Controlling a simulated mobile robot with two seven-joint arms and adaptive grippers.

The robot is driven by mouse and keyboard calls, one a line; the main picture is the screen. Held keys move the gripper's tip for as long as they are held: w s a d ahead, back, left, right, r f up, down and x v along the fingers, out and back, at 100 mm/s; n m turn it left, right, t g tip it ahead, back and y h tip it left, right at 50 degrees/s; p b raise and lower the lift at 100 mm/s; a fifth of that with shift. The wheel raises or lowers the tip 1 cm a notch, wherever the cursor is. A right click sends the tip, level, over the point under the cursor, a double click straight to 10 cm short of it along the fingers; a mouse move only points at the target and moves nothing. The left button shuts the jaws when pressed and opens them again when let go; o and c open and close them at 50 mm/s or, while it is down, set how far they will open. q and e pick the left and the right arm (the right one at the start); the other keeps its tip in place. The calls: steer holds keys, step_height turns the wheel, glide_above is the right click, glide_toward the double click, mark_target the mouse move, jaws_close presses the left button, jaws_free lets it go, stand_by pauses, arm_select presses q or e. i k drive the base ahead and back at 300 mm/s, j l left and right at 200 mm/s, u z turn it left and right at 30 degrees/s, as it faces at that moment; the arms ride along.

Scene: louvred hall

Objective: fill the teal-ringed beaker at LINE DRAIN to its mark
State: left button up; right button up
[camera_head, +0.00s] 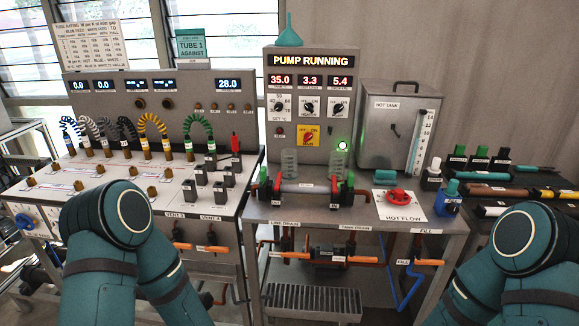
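The LINE DRAIN label (285,224) is on the front edge of the pump bench, with an orange-handled valve (290,255) on the pipework below it. My teal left arm bends at the lower left and my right arm at the lower right. Neither gripper shows in the picture.
The pump panel (312,85) reads PUMP RUNNING, with 35.0, 3.3 and 5.4 below. A red HOT FLOW handwheel (399,196) and hot tank (388,130) are right. A slatted step (311,300) lies below the bench. A hose-and-valve bench (130,200) stands left.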

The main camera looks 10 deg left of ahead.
mark_target(289, 164)
steer(key=j+z, duration=0.15)
steer(key=z, duration=0.65)
steer(key=j+z, duration=0.3)
steer(key=j, duration=0.2)
steer(key=j+z, duration=0.45)
steer(key=j, duration=0.45)
steer(key=k+j+z, duration=0.1)
steer(key=j, duration=0.4)
steer(key=k+j, duration=0.05)
